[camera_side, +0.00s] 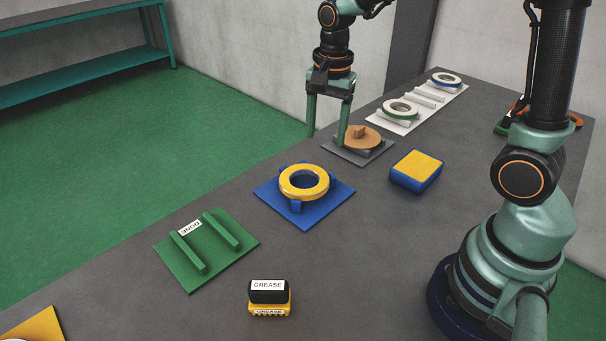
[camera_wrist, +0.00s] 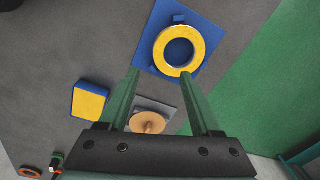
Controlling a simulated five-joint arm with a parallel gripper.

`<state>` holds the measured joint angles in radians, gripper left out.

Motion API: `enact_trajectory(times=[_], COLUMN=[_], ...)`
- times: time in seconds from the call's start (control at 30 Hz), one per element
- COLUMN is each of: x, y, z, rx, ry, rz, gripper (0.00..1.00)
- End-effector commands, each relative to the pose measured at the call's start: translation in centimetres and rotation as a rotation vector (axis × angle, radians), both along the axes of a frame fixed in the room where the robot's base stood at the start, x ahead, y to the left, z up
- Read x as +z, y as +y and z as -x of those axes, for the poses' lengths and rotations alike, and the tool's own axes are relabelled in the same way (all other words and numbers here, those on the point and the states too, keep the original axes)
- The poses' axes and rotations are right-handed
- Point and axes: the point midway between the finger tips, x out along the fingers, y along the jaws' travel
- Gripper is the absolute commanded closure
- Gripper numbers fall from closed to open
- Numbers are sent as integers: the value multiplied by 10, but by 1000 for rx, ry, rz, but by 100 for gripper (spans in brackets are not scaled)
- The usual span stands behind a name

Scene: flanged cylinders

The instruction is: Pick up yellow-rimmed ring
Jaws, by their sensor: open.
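The yellow-rimmed ring (camera_side: 304,182) lies flat on a blue stand with a square blue base (camera_side: 304,211) in the middle of the table. In the wrist view the yellow-rimmed ring (camera_wrist: 179,52) is just beyond my fingertips, upper centre. My gripper (camera_side: 327,142) is open and empty, pointing down.
A green plate with two bars and a "DONE" label (camera_side: 206,248) lies front left. A yellow-topped blue box (camera_side: 416,171) stands right of the ring. A grease container (camera_side: 269,298) is near the front. A white rack (camera_side: 425,103) holds green-rimmed and blue-rimmed rings at the back.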

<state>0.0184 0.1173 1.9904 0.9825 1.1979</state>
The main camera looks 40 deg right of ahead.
Motion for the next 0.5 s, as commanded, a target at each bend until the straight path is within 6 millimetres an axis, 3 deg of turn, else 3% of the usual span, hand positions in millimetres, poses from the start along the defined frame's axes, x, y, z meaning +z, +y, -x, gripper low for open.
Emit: enact_trajectory(times=[0.2, 0.5], x=[-20, -66], y=[-1, -1], z=[-8, -7], rx=[-142, -150], ry=[52, 58], rz=[-5, -4], gripper=[35, 35])
